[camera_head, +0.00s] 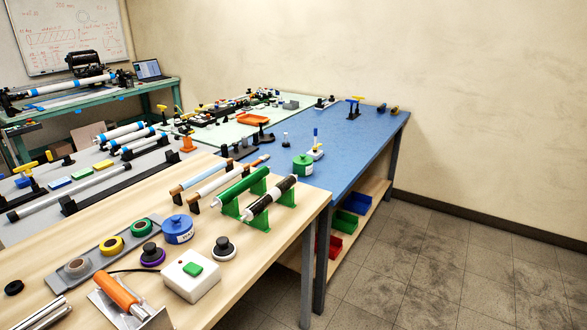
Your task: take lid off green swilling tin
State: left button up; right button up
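The green tin (302,168) stands upright on the blue table, near the edge where it meets the wooden-topped bench. A small pale label shows on its side. Its top looks covered by a green lid (302,158), but it is too small to make out the seam. Neither of my grippers is in view.
A white object with a blue upright handle (315,145) stands just behind the tin. Green and black rollers on green stands (255,192) are in front of it. Open floor (430,270) lies to the right.

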aim_at(302, 160)
jog(key=i+l+z, duration=0.6)
jog(key=i, duration=0.3)
jog(key=i+l+z, duration=0.3)
jog(key=i, duration=0.15)
jog(key=i+z, duration=0.35)
jog(key=i, duration=0.15)
jog(key=i+l+u, duration=0.1)
jog(key=i+u, duration=0.3)
jog(key=i+l+u, duration=0.25)
jog(key=i+u, duration=0.2)
jog(key=i, duration=0.15)
